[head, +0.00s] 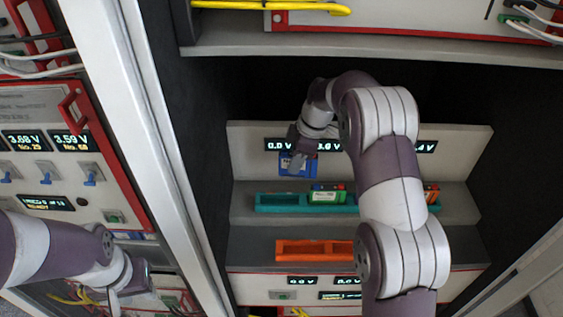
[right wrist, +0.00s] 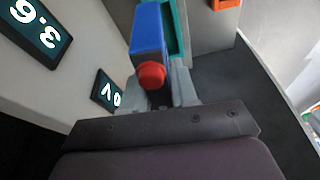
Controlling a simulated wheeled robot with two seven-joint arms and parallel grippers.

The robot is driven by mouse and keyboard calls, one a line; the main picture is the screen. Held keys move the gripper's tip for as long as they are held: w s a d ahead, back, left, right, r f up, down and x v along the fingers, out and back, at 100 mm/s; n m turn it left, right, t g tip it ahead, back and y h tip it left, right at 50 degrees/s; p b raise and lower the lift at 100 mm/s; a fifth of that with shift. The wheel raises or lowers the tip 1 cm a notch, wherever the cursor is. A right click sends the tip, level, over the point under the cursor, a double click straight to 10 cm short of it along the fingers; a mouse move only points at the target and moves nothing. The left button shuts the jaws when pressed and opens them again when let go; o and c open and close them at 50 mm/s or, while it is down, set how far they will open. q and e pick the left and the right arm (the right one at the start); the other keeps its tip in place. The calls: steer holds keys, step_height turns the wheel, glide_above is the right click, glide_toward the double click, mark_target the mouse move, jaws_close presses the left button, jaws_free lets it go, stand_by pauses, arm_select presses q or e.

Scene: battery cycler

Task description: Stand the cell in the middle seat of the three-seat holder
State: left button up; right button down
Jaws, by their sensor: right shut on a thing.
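My right gripper (head: 298,152) is shut on a blue cell (head: 285,166), in front of the back panel and above the left end of a teal holder (head: 275,209). In the right wrist view the blue cell (right wrist: 149,32) shows a red end (right wrist: 151,75) between the fingers. The teal holder has a green cell (head: 325,196) standing in it. An orange holder (head: 313,244) lies on the lower step, empty where visible; my right arm hides its right part, so I cannot count its seats. My left gripper (head: 118,298) is low at the left, its jaws unclear.
An orange-topped cell (head: 431,192) shows right of my arm. Voltage displays (head: 278,145) line the back panel. A pale cabinet post (head: 150,120) stands left of the bay, and a shelf (head: 380,45) with yellow cables hangs above. The upper step's left end is bare.

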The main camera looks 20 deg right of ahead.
steer(key=shift+m, duration=0.6)
steer(key=s+d, duration=0.2)
steer(key=d, duration=0.1)
steer(key=s+d, duration=0.1)
steer(key=shift+d+r+p, duration=0.15)
steer(key=shift+d+p, duration=0.25)
steer(key=s+d+f+p, duration=0.25)
steer(key=s+d, duration=0.45)
steer(key=s, duration=0.5)
steer(key=f+b, duration=0.1)
steer(key=f, duration=0.2)
steer(key=s+f+n+b, duration=0.1)
steer(key=f, duration=0.2)
steer(key=s+f+n+b, duration=0.1)
steer(key=f+b, duration=0.1)
steer(key=f, duration=0.1)
steer(key=shift+s+a+f, duration=0.2)
steer(key=shift+s+a, duration=0.05)
steer(key=shift+a, duration=0.1)
steer(key=shift+s, duration=0.1)
